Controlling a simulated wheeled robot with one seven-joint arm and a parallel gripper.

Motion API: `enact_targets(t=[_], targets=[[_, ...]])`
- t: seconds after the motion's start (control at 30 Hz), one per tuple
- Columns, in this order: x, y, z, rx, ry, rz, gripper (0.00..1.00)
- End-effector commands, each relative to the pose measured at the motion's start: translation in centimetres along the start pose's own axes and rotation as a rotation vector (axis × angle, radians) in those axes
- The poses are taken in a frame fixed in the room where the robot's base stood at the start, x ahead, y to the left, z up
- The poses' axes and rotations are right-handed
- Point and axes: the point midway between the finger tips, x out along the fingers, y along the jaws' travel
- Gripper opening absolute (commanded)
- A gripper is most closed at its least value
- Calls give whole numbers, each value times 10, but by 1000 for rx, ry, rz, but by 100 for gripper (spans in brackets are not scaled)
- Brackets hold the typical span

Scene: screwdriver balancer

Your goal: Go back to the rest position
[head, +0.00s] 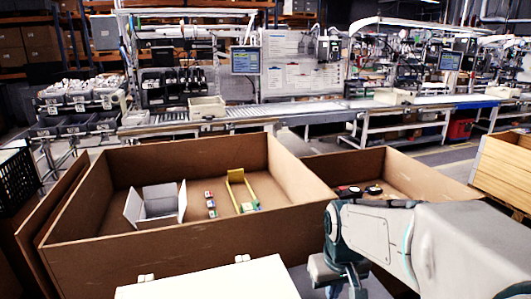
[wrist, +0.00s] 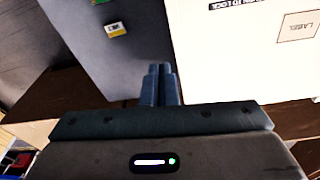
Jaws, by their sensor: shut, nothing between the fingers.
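My gripper (head: 338,275) hangs at the bottom right of the head view, in front of the brown boxes, with my arm reaching in from the right. In the wrist view its two fingers (wrist: 160,75) are together and hold nothing. Beyond the fingertips, the wrist view shows a white printed surface (wrist: 240,60) with a label square on the right. A grey surface (wrist: 85,40) with a small yellow-and-white item (wrist: 115,29) lies to the left.
A large brown box (head: 150,248) holds an open white carton (head: 158,203), small coloured items (head: 210,204) and a yellow holder (head: 236,177). A smaller brown box (head: 405,163) at right holds dark items (head: 350,191). A white surface (head: 215,283) is in front; a conveyor (head: 230,118) runs behind.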

Motion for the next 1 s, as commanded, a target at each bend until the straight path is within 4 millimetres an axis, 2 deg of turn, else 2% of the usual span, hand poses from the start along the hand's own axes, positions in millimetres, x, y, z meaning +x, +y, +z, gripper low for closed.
enact_targets(t=[0.03,0.2,0.43,0.6,1.0], targets=[[-10,0,12,17,23,4,0],[-31,-2,52,78,84,7,0],[-42,-5,91,140,143,1,0],[-44,-8,102,157,159,-2,0],[-44,-8,102,159,159,-3,0]])
